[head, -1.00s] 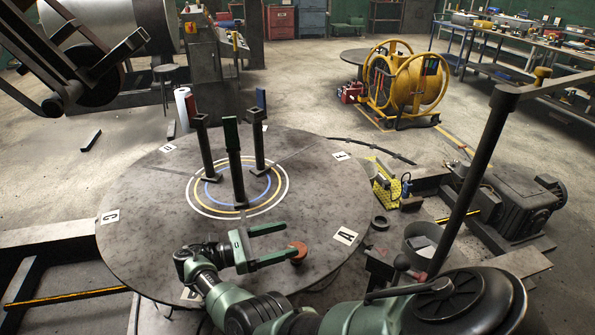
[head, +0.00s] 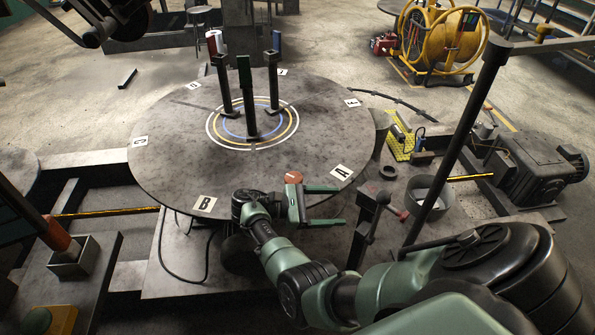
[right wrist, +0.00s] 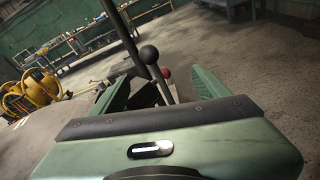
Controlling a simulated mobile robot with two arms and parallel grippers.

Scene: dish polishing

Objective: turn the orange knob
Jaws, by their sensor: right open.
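A lever with a red ball (head: 403,214) and a black-topped post (head: 383,199) stand to the right of the fingertips. In the right wrist view a black ball (right wrist: 149,54) and a red ball (right wrist: 167,73) show between the open fingers. My left gripper is not in view.
The round table (head: 170,160) carries several dark upright posts around painted rings. A grey bucket (head: 431,190) and a motor (head: 540,170) are at the right. An orange-red handle (head: 54,234) stands in a metal box at the left.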

